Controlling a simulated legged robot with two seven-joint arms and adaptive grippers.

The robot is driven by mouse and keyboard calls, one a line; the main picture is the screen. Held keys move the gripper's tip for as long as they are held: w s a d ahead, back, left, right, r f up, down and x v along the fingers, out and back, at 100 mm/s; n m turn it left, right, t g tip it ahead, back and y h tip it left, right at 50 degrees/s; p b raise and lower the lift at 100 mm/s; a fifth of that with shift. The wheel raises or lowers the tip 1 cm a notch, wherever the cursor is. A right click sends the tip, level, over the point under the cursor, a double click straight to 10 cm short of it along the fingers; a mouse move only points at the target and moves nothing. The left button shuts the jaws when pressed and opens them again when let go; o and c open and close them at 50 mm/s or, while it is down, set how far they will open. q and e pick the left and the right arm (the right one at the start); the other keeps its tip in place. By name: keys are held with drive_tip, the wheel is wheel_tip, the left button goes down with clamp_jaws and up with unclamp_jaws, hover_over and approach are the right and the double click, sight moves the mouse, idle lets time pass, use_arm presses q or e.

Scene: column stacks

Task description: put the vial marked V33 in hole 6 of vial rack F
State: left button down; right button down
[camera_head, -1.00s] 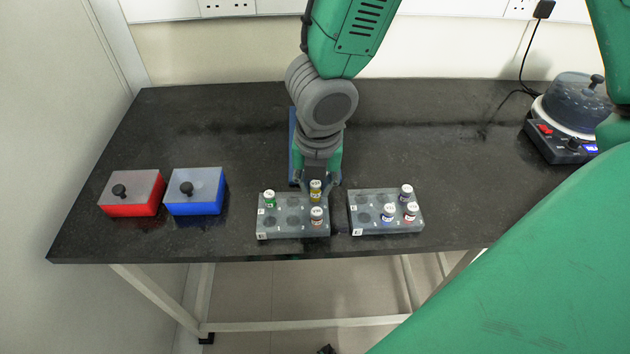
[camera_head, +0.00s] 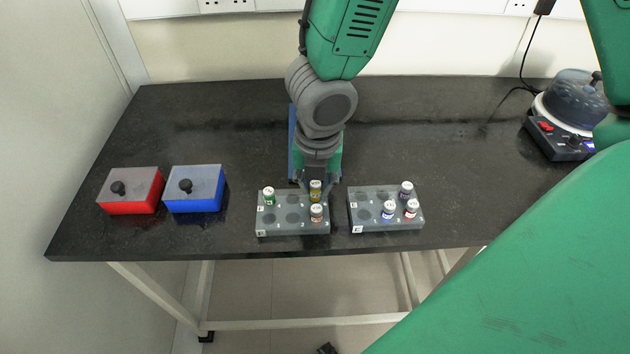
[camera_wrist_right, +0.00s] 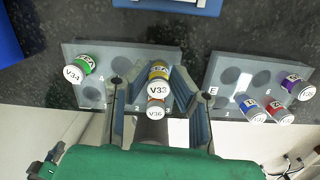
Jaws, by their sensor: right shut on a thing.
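The vial V33 (camera_head: 315,191), with a yellow label and white cap, stands upright at the back right hole of the left rack (camera_head: 284,233). My right gripper (camera_head: 318,184) points down from behind and is shut on it. In the wrist view the fingers flank V33 (camera_wrist_right: 158,75). I cannot tell whether its base is fully seated. Vial V36 (camera_wrist_right: 155,107) stands just in front of it, and green vial V34 (camera_wrist_right: 83,68) stands at the back left. The left rack's letter is not readable; the right rack (camera_wrist_right: 222,62) shows an E.
The right rack (camera_head: 375,229) holds a purple (camera_head: 405,190), a blue (camera_head: 388,211) and a red vial (camera_head: 411,209). A red box (camera_head: 131,191) and a blue box (camera_head: 195,190) stand left. A hotplate device (camera_head: 562,135) is at the back right. The table's back is mostly clear.

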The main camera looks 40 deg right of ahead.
drive_tip(key=shift+f, duration=0.15)
drive_tip(key=shift+f+b, duration=0.35)
drive_tip(key=shift+f, duration=0.1)
drive_tip(key=c, duration=1)
unclamp_jaws()
drive_tip(key=shift+r, duration=0.15)
drive_tip(key=shift+r+p, duration=2.9)
drive_tip(key=shift+p, duration=0.5)
drive_tip(key=shift+f, duration=0.2)
